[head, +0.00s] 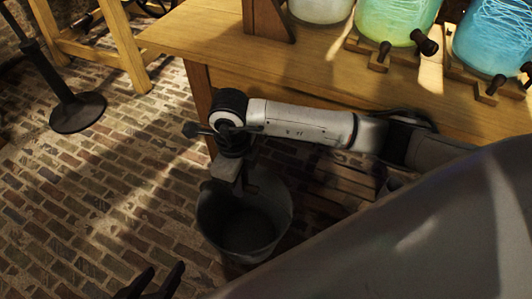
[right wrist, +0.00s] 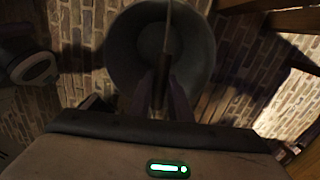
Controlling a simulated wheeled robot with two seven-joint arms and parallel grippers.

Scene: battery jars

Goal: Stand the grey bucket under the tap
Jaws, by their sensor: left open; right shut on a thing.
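The grey bucket (head: 244,229) is upright, with its open mouth facing up and an empty-looking dark inside, beside the wooden bench's front leg. My right gripper (head: 238,180) reaches down over its far rim and is shut on it. In the right wrist view the bucket (right wrist: 197,45) lies straight ahead. A thin strip like its handle runs down to the right gripper's fingers (right wrist: 163,92). I cannot tell whether the bucket touches the floor. My left gripper (head: 152,284) is open and empty at the bottom edge. I cannot make out a tap for certain.
The wooden bench (head: 190,38) carries a green jar (head: 395,18) and a blue jar (head: 492,40) with dark fittings at their fronts. A black stand base (head: 78,113) is at the left. The brick floor (head: 100,200) left of the bucket is clear.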

